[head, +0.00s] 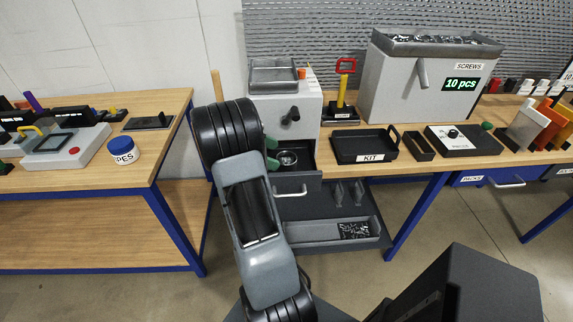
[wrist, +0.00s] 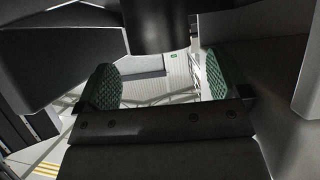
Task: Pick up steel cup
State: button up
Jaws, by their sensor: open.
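The steel cup (head: 287,158) is a small, shiny round cup in the pulled-out dark drawer (head: 292,183) of the grey cabinet. My gripper (head: 272,153) is at the drawer's left side, with its green fingertips just left of the cup in the head view. In the wrist view the green textured pads of my gripper (wrist: 165,85) stand wide apart with clear space between them. A dark cylindrical shape (wrist: 155,25) is at the top, between and beyond the pads. I cannot tell for sure whether it is the cup. My arm hides part of the drawer's left side.
The grey cabinet (head: 270,108) rises directly behind the drawer. A black KIT tray (head: 364,147) is on the bench to the right. A lower open tray (head: 318,231) with metal parts lies below the drawer. Another workbench (head: 172,107) stands at left.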

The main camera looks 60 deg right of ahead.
aim_at(287, 158)
jog(key=shift+p+x, duration=0.6)
jog(key=shift+x, duration=2.05)
jog(key=shift+r, duration=0.1)
jog(key=c, duration=1)
